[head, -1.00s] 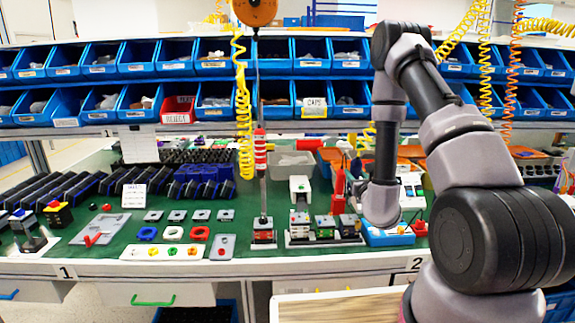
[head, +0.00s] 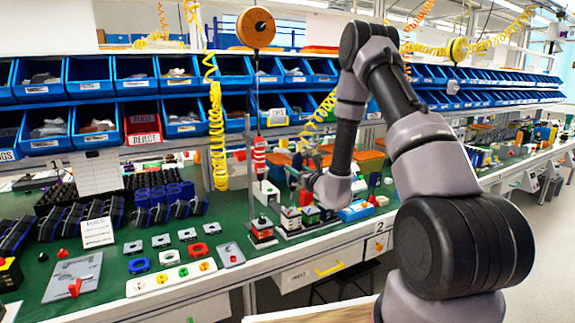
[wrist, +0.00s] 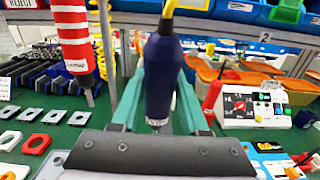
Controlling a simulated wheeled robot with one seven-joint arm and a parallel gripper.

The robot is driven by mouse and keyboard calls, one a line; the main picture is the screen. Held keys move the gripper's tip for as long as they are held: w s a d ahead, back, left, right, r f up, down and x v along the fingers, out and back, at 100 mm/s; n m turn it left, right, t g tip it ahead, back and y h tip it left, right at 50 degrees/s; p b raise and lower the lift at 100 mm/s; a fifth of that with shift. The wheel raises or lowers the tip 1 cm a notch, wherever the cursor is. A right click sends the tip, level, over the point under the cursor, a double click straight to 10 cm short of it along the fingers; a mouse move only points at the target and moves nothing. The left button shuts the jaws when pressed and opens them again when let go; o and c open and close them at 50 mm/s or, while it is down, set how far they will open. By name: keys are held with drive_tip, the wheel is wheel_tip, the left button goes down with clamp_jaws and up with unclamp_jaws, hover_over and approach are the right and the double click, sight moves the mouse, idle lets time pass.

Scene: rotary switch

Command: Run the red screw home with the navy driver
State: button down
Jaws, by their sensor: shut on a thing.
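In the wrist view, the navy driver (wrist: 163,72) stands between the green fingers of my gripper (wrist: 160,88), which is shut on it. A yellow piece shows at the driver's top end, and a short metal part shows at its lower end. In the head view, my gripper (head: 302,178) is small and partly hidden by my wrist, above the bench near the small block fixtures (head: 290,219). I cannot make out the red screw in either view.
A red-and-white tool (wrist: 73,40) hangs close to the left of my gripper. A red bottle (wrist: 212,102) and a white control box (wrist: 255,106) stand to the right. Blue bins (head: 97,126) line the back. Washers and plates lie on the green bench top (head: 119,259).

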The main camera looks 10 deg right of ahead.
drive_tip(key=shift+w+a+r+n+g+y, duration=0.3)
drive_tip(key=shift+w+a+r+n+y, duration=0.2)
drive_tip(key=shift+w+a+r, duration=0.4)
drive_tip(key=shift+w+a+f, duration=0.15)
drive_tip(key=shift+w+f, duration=0.05)
drive_tip(key=shift+f, duration=2.2)
drive_tip(key=c, duration=1.4)
unclamp_jaws()
clamp_jaws()
